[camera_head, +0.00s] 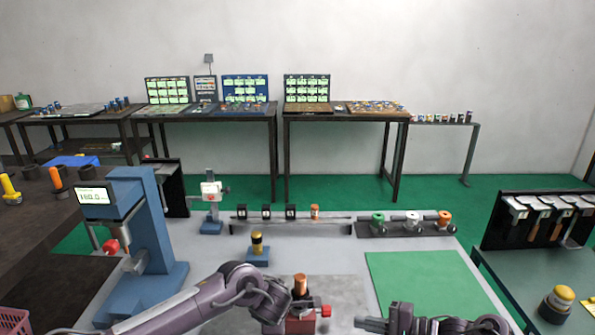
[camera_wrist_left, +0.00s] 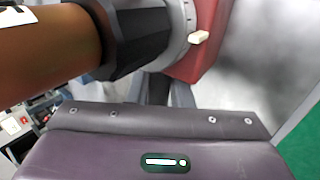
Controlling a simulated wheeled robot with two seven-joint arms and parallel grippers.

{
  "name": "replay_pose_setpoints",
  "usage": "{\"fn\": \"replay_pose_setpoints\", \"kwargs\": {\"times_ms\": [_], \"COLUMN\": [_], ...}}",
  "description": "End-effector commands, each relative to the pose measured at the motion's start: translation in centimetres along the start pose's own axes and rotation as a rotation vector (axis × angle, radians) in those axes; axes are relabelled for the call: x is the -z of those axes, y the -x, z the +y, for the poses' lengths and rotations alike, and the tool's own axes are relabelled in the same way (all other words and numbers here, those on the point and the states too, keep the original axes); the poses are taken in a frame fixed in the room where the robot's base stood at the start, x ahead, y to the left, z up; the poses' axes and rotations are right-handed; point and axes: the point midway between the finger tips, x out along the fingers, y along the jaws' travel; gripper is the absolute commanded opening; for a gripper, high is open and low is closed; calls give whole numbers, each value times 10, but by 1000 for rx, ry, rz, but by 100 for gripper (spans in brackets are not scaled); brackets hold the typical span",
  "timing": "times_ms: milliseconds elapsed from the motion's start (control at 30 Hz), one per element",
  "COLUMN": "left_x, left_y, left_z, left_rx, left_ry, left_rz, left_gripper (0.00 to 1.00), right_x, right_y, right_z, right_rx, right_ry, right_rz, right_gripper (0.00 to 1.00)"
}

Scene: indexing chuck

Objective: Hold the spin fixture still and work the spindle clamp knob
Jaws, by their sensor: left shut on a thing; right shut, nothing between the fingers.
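The spin fixture stands at the front middle of the bench in the head view, with a copper-coloured cylinder (camera_head: 300,285) upright on a red base (camera_head: 300,326). A red knob (camera_head: 326,311) sticks out at the right of the base. My left gripper (camera_head: 291,295) is shut on the fixture from the left; its fingertips are partly hidden. The left wrist view shows the brown cylinder (camera_wrist_left: 45,45), a dark collar, a grey ring with a pale pointer (camera_wrist_left: 199,37) and the red body (camera_wrist_left: 200,62) close up. My right gripper (camera_head: 362,323) is shut and empty, right of the knob and apart from it.
A blue press-like stand (camera_head: 150,235) with a display rises at the left. A small blue stand with a dark and gold knob (camera_head: 257,247) is behind the fixture. A rack (camera_head: 410,228) holds several coloured pieces. A green mat (camera_head: 430,278) lies clear on the right.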

Motion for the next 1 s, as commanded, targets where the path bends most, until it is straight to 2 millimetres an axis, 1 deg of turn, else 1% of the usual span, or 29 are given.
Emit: {"fn": "replay_pose_setpoints", "kwargs": {"times_ms": [233,400,500,567,667,1000], "left_x": [0,0,0,0,0,0], "left_y": [-1,-1,-1,-1,-1,-1], "left_z": [-2,-2,-2,-2,-2,-2], "left_rx": [4,4,4,4,4,4], "left_ry": [-2,-2,-2,-2,-2,-2], "left_rz": [1,1,1,1,1,1], "left_gripper": [0,0,0,0,0,0], "right_x": [0,5,7,6,3,-18], "right_y": [0,5,7,6,0,-37], "right_z": [-1,-18,-25,-26,-26,-26], "right_rx": [1,-1,-1,-2,0,2], "right_ry": [1,8,5,2,1,-1], "right_rz": [0,0,-1,-3,-5,-6], "right_gripper": [0,0,0,0,0,0]}}
